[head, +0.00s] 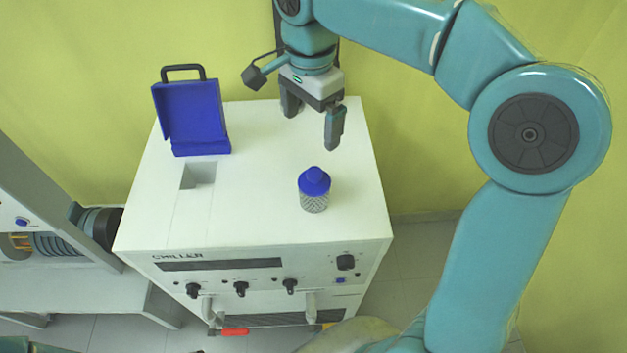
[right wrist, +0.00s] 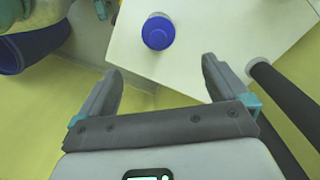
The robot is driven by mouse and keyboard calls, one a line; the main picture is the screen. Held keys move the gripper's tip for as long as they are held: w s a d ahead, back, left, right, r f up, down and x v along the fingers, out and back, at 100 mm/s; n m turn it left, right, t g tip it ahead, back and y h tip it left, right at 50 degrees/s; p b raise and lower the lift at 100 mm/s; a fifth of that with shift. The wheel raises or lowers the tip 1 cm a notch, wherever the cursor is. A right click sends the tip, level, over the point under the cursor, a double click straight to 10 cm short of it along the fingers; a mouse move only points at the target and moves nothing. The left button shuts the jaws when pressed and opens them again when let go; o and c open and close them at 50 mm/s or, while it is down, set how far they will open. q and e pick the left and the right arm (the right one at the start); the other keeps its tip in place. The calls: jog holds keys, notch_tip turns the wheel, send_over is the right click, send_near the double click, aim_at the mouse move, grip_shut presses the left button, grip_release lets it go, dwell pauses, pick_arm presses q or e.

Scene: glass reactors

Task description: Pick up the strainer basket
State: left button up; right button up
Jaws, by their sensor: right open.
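The strainer basket (head: 314,190) is a small mesh cylinder with a blue cap and knob. It stands upright on the white top of the chiller, right of centre. In the right wrist view its blue cap (right wrist: 158,32) shows from above, beyond the fingertips and a little left of the middle between them. My right gripper (head: 312,128) is open and empty, above the chiller's top and behind the basket, apart from it. Both fingers also show in the right wrist view (right wrist: 160,82). My left gripper is not in view.
The chiller (head: 255,215) has a square opening (head: 198,175) in its top. Behind that opening a blue open case-like part with a black handle (head: 192,115) stands at the back left. Knobs line the chiller's front. Other equipment (head: 60,240) stands at the left. The top around the basket is clear.

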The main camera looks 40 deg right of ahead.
send_over(315, 171)
jog(key=f, duration=0.6)
jog(key=shift+s+a+f, duration=0.2)
jog(key=shift+s+a, duration=0.15)
jog(key=f, duration=0.2)
jog(key=w+f, duration=0.1)
jog(key=f, duration=0.1)
jog(key=shift+a+f, duration=0.1)
jog(key=shift+a, duration=0.1)
jog(key=shift+s+f, duration=0.15)
jog(key=f, duration=0.3)
jog(key=d+f+p, duration=0.1)
jog(key=f, duration=0.1)
jog(key=shift+f, duration=0.1)
jog(key=shift+s, duration=0.15)
jog(key=shift+w, duration=0.25)
jog(key=c, duration=1.6)
jog(key=shift+s, duration=0.15)
jog(key=shift+c, duration=0.2)
